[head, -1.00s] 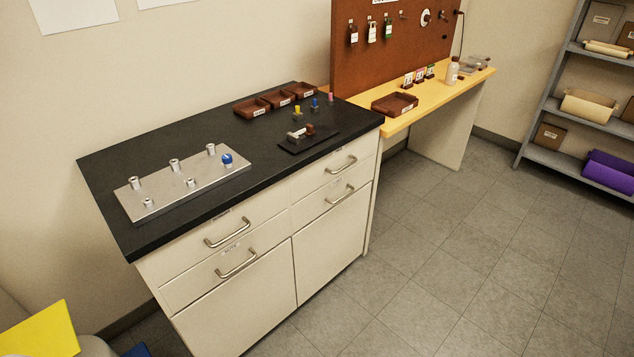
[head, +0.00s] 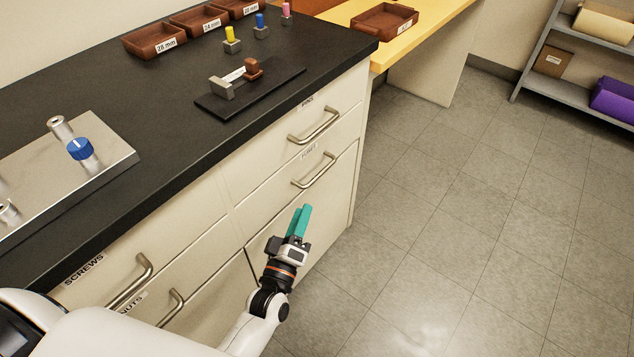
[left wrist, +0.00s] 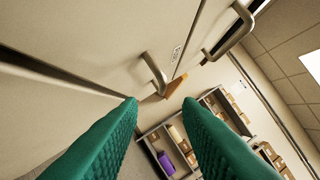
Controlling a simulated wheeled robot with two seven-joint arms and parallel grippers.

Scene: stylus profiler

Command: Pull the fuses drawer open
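The fuses drawer (head: 333,186) is the lower of two drawers on the right side of the cream cabinet. Its front looks flush and closed, with a small label above a bar handle (head: 315,172). My left gripper (head: 301,213), with teal fingers, is just below and in front of that handle, apart from it. In the left wrist view the fingers (left wrist: 165,115) are spread with nothing between them, and the handle (left wrist: 155,72) is ahead, beyond the fingertips. My right gripper is not in view.
Another drawer handle (head: 316,125) is directly above. The black worktop (head: 180,110) overhangs the drawers and carries a metal plate (head: 60,175), a dark fixture (head: 250,93) and brown trays (head: 155,40). The floor (head: 450,220) to the right is clear.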

